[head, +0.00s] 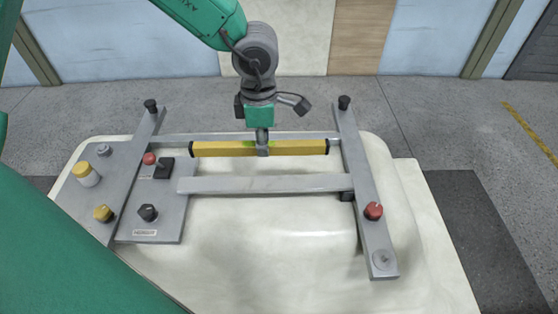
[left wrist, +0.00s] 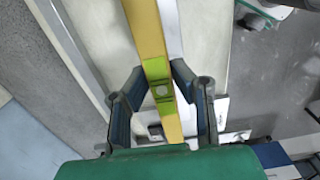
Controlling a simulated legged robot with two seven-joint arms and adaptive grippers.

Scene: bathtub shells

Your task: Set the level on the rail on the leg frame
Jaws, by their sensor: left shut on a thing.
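The level is a long yellow bar with black ends (head: 300,148), also seen in the left wrist view (left wrist: 147,30). My left gripper (head: 262,147) is shut on its middle, one finger on each side of the green vial part; it shows in the left wrist view too (left wrist: 160,72). The level lies left to right. The grey leg frame (head: 375,235) has a back rail (head: 190,137) and a front rail (head: 260,184). In the head view the level appears between the rails, just in front of the back one. I cannot tell whether it touches a rail.
The frame lies on a cream bathtub shell (head: 270,260). The frame's left plate carries a yellow-topped cylinder (head: 86,174), a yellow knob (head: 103,213) and a black knob (head: 148,213). A red knob (head: 373,211) is on the right bar. Black-topped posts (head: 344,103) stand at the back.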

